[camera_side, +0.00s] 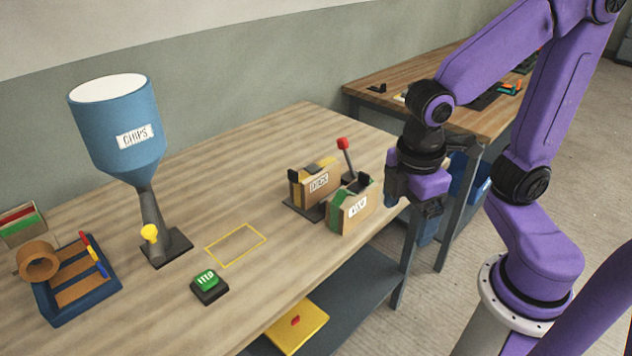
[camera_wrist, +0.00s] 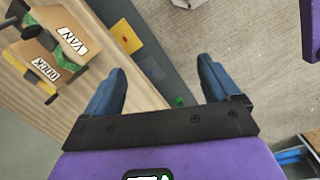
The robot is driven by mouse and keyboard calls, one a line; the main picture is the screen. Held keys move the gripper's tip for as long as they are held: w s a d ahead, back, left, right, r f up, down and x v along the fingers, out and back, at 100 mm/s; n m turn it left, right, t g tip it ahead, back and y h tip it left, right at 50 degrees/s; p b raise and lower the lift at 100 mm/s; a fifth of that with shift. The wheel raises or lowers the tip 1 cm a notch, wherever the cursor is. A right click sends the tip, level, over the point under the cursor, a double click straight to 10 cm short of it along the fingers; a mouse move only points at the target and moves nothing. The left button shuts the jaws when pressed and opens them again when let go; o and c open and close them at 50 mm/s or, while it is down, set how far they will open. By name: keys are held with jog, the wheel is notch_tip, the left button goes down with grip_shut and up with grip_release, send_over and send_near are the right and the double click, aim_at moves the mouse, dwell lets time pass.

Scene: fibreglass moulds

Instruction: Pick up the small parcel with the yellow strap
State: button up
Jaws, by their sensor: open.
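The parcel with the yellow strap (camera_side: 308,190) is a small brown box with a white label, standing on a dark base near the table's right end.
A lever with a red knob (camera_side: 343,143) rises behind the boxes. A yellow outlined rectangle (camera_side: 236,245), a green button (camera_side: 207,281), a blue CHIPS hopper (camera_side: 115,130) and a blue tray (camera_side: 80,298) are further left. The wood between the boxes and hopper is mostly clear.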

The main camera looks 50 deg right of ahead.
jog(key=w+a+f+n+h, duration=0.1)
jog(key=w+a+n+h, duration=0.3)
jog(key=w, duration=0.8)
jog(key=h, duration=0.9)
send_near(296, 189)
jog(key=a+f, duration=0.1)
jog(key=a, duration=0.1)
jog(key=shift+w+a+f+g, duration=0.25)
jog(key=shift+f+g, duration=0.15)
jog(key=shift+w+f+h, duration=0.1)
jog(key=shift+f+h, duration=0.35)
jog(key=shift+h, duration=0.55)
jog(key=shift+s+f+n+h, duration=0.2)
jog(key=shift+f+n+h, duration=0.1)
jog(key=shift+h, duration=0.5)
jog(key=d, duration=1.2)
jog(key=shift+s+d, duration=0.2)
jog(key=shift+d, duration=2.5)
jog(key=c, duration=1.3)
